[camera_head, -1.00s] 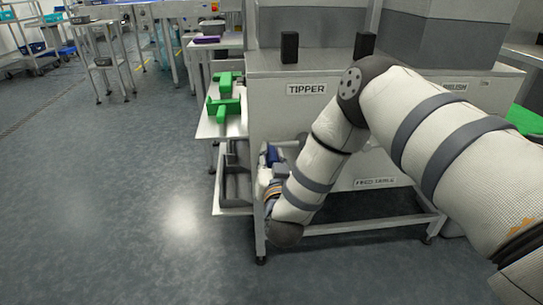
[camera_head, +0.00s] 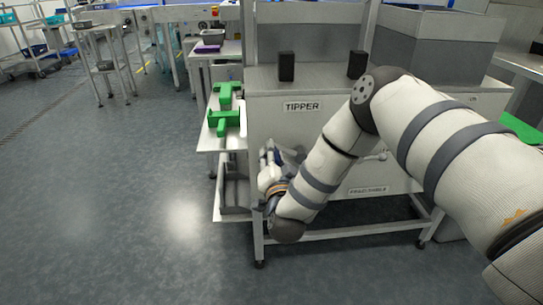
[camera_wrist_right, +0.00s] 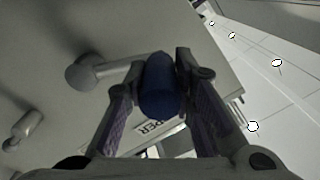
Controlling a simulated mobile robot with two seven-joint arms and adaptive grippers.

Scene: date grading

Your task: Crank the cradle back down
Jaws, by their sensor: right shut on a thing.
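The tipper (camera_head: 300,90) is a pale cabinet marked "TIPPER", with two black blocks on its top. My right gripper (camera_head: 273,160) is low at the cabinet's front left, small and partly hidden by my wrist in the head view. In the right wrist view my right gripper (camera_wrist_right: 158,95) is shut on the blue crank handle (camera_wrist_right: 160,88), with a finger on each side. A grey crank arm (camera_wrist_right: 118,68) runs from the handle to a round hub (camera_wrist_right: 84,73) on the panel. I cannot tell which part is the cradle. My left gripper is not in view.
Green objects (camera_head: 224,120) lie on a white side shelf (camera_head: 206,140) left of the tipper. A second knob (camera_wrist_right: 22,125) stands out from the panel. A lower frame rail (camera_head: 345,231) crosses below.

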